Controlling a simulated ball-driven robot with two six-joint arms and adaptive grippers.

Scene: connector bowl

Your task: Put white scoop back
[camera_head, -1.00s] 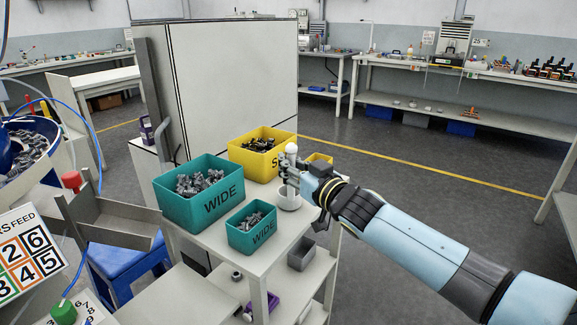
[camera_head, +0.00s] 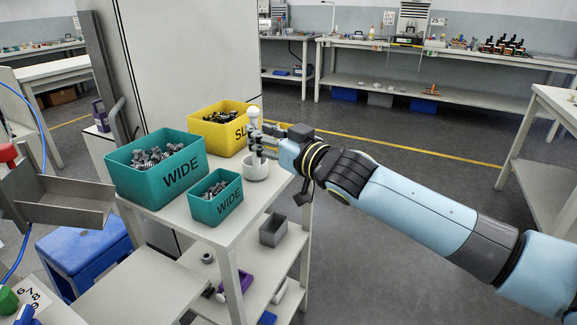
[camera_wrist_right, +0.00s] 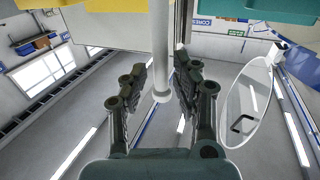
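The white scoop (camera_head: 254,112) stands upright above the white cup (camera_head: 256,171) at the right edge of the bin table, with its round white knob on top. Its lower part is hidden behind my gripper and the cup's rim. My right gripper (camera_head: 257,140) reaches in from the right at the scoop's handle. In the right wrist view the white handle (camera_wrist_right: 161,45) runs between the two dark fingers of this gripper (camera_wrist_right: 167,65), which close in on both sides of it. Whether the scoop touches the cup's bottom is hidden. My left gripper is not in view.
A large teal WIDE bin (camera_head: 181,177), a small teal WIDE bin (camera_head: 228,206) and a yellow bin (camera_head: 209,136), holding metal parts, crowd the table (camera_head: 204,234) left of the cup. A tall panel (camera_head: 190,60) stands behind. Open floor lies right.

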